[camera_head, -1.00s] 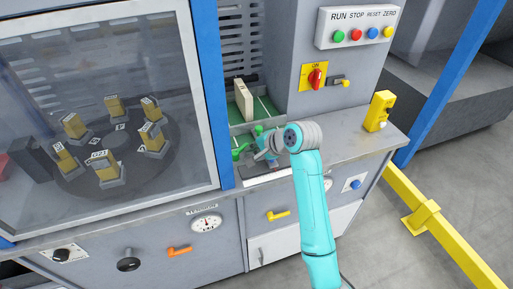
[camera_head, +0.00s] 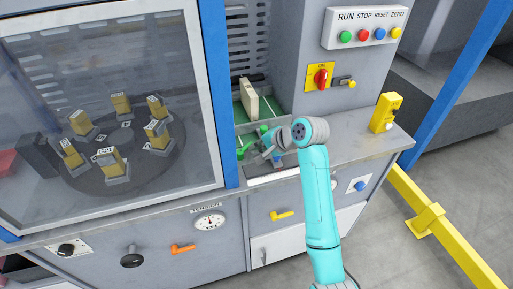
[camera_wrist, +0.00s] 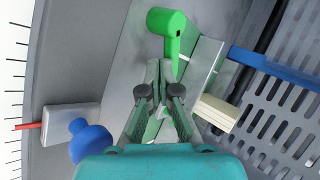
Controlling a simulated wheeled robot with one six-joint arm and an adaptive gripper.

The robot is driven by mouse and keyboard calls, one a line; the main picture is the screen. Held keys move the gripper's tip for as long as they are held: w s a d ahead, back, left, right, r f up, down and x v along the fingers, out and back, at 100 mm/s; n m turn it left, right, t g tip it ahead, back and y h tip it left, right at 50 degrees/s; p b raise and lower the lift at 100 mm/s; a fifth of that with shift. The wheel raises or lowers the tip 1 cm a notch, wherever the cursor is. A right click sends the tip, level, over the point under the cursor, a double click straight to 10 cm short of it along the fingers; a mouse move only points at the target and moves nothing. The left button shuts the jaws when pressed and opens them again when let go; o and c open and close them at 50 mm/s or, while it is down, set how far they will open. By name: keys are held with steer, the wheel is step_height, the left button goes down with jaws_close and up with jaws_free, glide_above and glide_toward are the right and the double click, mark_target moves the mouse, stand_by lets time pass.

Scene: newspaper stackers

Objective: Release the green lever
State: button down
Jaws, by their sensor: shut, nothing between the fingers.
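The green lever (camera_wrist: 167,22) shows at the top of the wrist view, a thick round end with an arm tapering down. In the head view a green part (camera_head: 241,153) shows at the work ledge, just left of my gripper (camera_head: 266,152). In the wrist view my gripper (camera_wrist: 164,75) has its fingertips together, right at the lower tip of the lever's arm. Nothing shows between the fingers. I cannot tell whether they touch the lever. My wrist hides part of the ledge in the head view.
A cream block (camera_head: 249,98) stands in the green-floored bay (camera_head: 268,107) behind my gripper. A blue post (camera_head: 213,90) and glass window (camera_head: 95,60) are at left. A yellow box (camera_head: 384,113) stands on the right ledge. A blue knob (camera_wrist: 90,142) is at lower left in the wrist view.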

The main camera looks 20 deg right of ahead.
mark_target(250, 142)
steer(key=shift+w+d, duration=0.1)
steer(key=shift+w, duration=0.05)
steer(key=shift+w+n+g+y, duration=0.4)
steer(key=shift+n+g+y, duration=0.2)
steer(key=shift+n, duration=0.4)
steer(key=shift+w+a, duration=0.2)
steer(key=shift+w, duration=0.3)
steer(key=shift+w+a, duration=0.2)
steer(key=shift+w, duration=0.25)
steer(key=shift+w+a, duration=0.3)
steer(key=shift+w, duration=0.2)
steer(key=shift+w+a, duration=0.1)
